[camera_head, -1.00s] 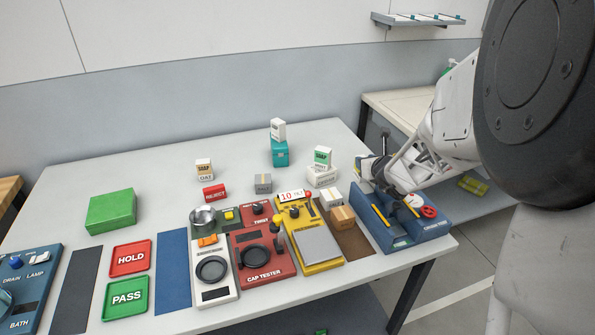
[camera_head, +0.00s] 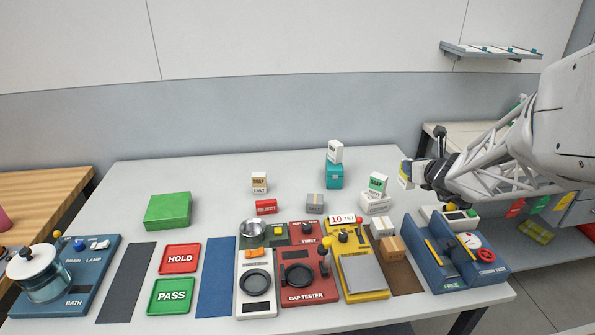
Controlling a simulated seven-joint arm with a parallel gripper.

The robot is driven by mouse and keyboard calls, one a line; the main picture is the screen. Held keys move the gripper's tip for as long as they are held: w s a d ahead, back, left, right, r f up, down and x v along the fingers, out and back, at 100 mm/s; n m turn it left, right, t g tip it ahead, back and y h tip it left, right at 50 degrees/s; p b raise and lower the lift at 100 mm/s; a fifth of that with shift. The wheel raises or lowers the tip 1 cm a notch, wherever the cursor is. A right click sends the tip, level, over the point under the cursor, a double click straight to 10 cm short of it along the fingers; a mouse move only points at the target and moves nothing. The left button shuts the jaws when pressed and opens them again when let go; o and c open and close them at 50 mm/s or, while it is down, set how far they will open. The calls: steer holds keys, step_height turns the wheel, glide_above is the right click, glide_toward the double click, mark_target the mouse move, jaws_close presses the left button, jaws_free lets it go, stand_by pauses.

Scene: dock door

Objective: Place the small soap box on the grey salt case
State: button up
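A small white soap box with a green label (camera_head: 378,182) sits on top of a wider white case (camera_head: 375,204). Another small box with an orange label, seemingly also soap (camera_head: 259,177), sits on a white box (camera_head: 259,189) further left. A small grey case (camera_head: 314,204) stands on the table between these stacks, with nothing on it; its label is too small to read. My gripper (camera_head: 406,174) is just right of the green-label soap box, apparently apart from it. Its fingers are too small and edge-on to show whether they are open.
A teal case (camera_head: 334,177) with a white box (camera_head: 336,151) on it stands behind. A red reject box (camera_head: 266,206) lies left of the grey case. Cap tester (camera_head: 305,272), yellow scale (camera_head: 362,270) and blue crush tester (camera_head: 458,262) line the front. The back left is mostly clear.

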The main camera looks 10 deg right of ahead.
steer(key=s+a+n+g+y, duration=0.2)
steer(key=s+a+n+y, duration=0.15)
steer(key=a, duration=0.85)
steer(key=s+a+n+g+y, duration=0.2)
steer(key=a+n+y, duration=0.3)
steer(key=a, duration=0.6)
steer(key=shift+m, duration=0.25)
steer(key=shift+w+a+f, duration=0.1)
steer(key=shift+f, duration=1.2)
steer(key=shift+w+a+f, duration=0.1)
steer(key=shift+f, duration=1.15)
glide_above(320, 201)
steer(key=shift+w+d+f, duration=0.1)
steer(key=shift+f, duration=0.65)
steer(key=shift+f, duration=1.75)
steer(key=shift+f, duration=0.15)
